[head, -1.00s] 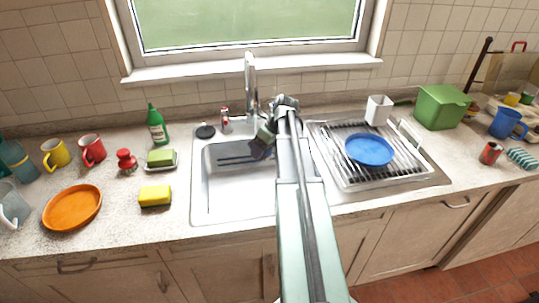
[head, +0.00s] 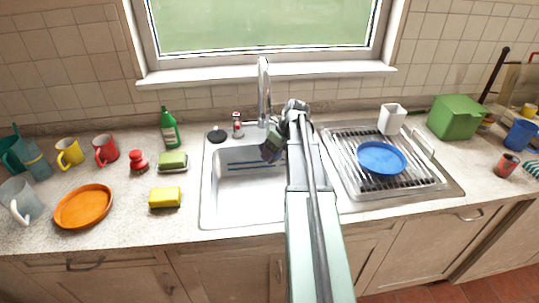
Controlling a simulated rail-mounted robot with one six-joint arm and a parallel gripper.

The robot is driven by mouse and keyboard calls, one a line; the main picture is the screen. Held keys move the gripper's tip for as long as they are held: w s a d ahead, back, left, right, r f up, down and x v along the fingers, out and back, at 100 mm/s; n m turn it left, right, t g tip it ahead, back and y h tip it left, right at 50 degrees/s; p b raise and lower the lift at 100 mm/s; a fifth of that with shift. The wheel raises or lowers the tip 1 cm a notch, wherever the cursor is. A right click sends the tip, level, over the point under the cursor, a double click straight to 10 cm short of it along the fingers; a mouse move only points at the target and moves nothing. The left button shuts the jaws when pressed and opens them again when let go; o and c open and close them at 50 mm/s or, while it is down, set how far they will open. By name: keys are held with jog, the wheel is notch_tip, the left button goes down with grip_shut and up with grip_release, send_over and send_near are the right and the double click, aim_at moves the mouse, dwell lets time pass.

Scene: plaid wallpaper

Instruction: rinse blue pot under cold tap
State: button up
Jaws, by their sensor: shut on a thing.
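The steel tap (head: 264,88) rises behind the sink (head: 225,212), with a small red-marked fitting (head: 238,125) left of its base. My gripper (head: 267,156) is over the back right of the sink basin, below the tap and just right of its spout. Its jaws are shut, but what they hold is too dark and small to make out. I see no clear blue pot in the sink. A blue mug-like vessel (head: 521,134) stands at the far right, and a round blue dish (head: 382,158) lies on the drainer. My arm hides the area right of the tap base.
The wire rack (head: 345,187) right of the sink also bears a white cup (head: 391,119). A green box (head: 455,117) stands beyond it. Left are a green bottle (head: 169,130), yellow sponge (head: 165,197), red mug (head: 106,150) and orange plate (head: 84,207). The window sill runs behind.

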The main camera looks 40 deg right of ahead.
dwell(0.3)
jog(key=shift+a, duration=0.5)
jog(key=shift+d, duration=0.1)
jog(key=shift+d, duration=0.45)
jog(key=shift+a, duration=0.15)
jog(key=shift+a, duration=0.4)
jog(key=shift+d, duration=0.15)
jog(key=shift+d, duration=0.4)
jog(key=shift+a, duration=0.15)
